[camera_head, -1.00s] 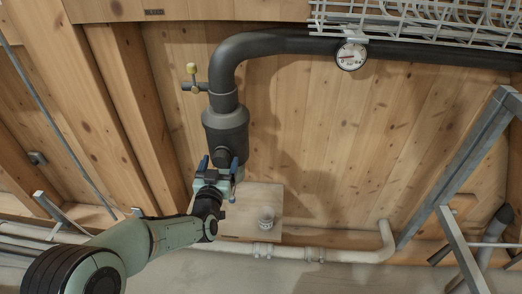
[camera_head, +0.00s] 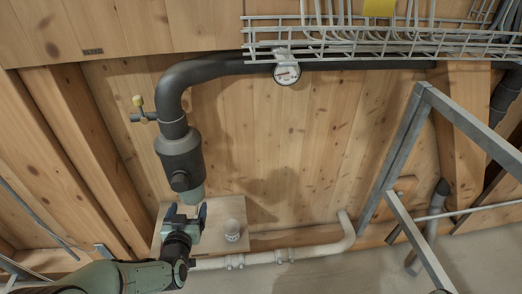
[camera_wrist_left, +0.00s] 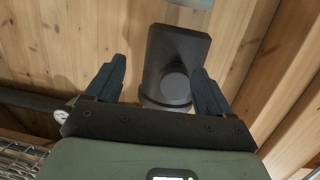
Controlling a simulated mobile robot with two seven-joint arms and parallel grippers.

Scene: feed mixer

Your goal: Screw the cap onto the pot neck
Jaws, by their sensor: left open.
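A dark grey pot (camera_head: 178,152) hangs on the black pipe. A dark round piece (camera_head: 180,181) sticks out low on its front and also shows in the left wrist view (camera_wrist_left: 175,85). I cannot tell whether it is a cap on the neck or the bare neck end. A pale green part (camera_head: 192,195) sits just under the pot. My left gripper (camera_head: 187,212) is open below the round piece. In the left wrist view its two blue-black fingers (camera_wrist_left: 158,85) are spread, with the round piece beyond them. I see nothing held. My right gripper is not in view.
A small whitish round item (camera_head: 232,230) sits on a wooden board (camera_head: 220,207) right of my gripper. A pale pipe (camera_head: 300,254) runs below. A gauge (camera_head: 287,72), a wire tray (camera_head: 380,48) and a yellow-handled valve (camera_head: 138,102) are above. A metal frame (camera_head: 405,150) stands right.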

